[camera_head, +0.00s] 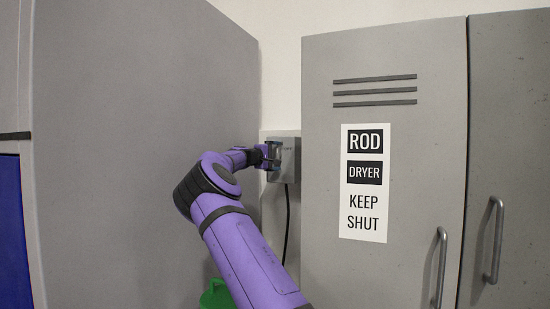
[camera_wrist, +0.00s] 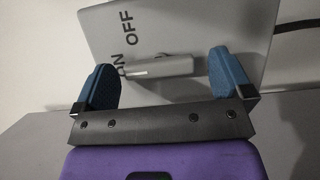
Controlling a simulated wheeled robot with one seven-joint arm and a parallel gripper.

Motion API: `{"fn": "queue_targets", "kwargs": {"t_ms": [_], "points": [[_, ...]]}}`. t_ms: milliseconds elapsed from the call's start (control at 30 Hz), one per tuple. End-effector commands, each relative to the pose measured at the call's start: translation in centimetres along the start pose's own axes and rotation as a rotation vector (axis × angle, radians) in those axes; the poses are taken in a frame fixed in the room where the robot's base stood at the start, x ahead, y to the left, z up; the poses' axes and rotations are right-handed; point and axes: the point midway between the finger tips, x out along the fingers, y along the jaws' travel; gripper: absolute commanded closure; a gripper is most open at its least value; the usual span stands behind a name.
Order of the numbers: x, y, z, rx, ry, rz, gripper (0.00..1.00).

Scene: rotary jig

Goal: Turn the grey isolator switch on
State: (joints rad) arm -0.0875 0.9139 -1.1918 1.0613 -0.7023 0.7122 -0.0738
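The grey isolator switch (camera_head: 291,160) is a box on the wall, between two tall grey cabinets. In the wrist view its plate (camera_wrist: 225,25) carries the words OFF and ON, turned sideways. A light grey handle (camera_wrist: 160,68) lies across the middle of the plate. My gripper (camera_head: 270,155) is in front of the box. In the wrist view my gripper (camera_wrist: 160,82) is open, with one blue finger to each side of the handle and a gap at both ends. Part of the word ON is hidden behind the left finger.
A cabinet labelled ROD DRYER KEEP SHUT (camera_head: 365,183) stands close to the right, with a metal handle (camera_head: 440,268). Another grey cabinet side (camera_head: 140,100) stands on the left. A black cable (camera_head: 287,225) hangs below the switch. A green object (camera_head: 216,294) is low down behind my arm.

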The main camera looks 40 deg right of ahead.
Motion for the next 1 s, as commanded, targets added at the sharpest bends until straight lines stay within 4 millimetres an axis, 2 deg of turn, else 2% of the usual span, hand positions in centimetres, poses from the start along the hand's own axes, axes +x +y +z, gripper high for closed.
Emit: {"fn": "queue_targets", "kwargs": {"t_ms": [167, 267, 700, 800, 1000], "points": [[-0.3, 0.0, 0.0, 0.001, 0.001, 0.0, 0.02], [-1.2, 0.1, -0.1, 0.001, 0.003, 0.0, 0.02], [-8.6, 0.0, 0.0, 0.0, 0.002, 0.0, 0.02], [-9.8, 0.0, 0.0, 0.0, 0.002, -0.001, 0.02], [-10.8, 0.0, 0.0, 0.001, 0.0, 0.0, 0.02]]}}
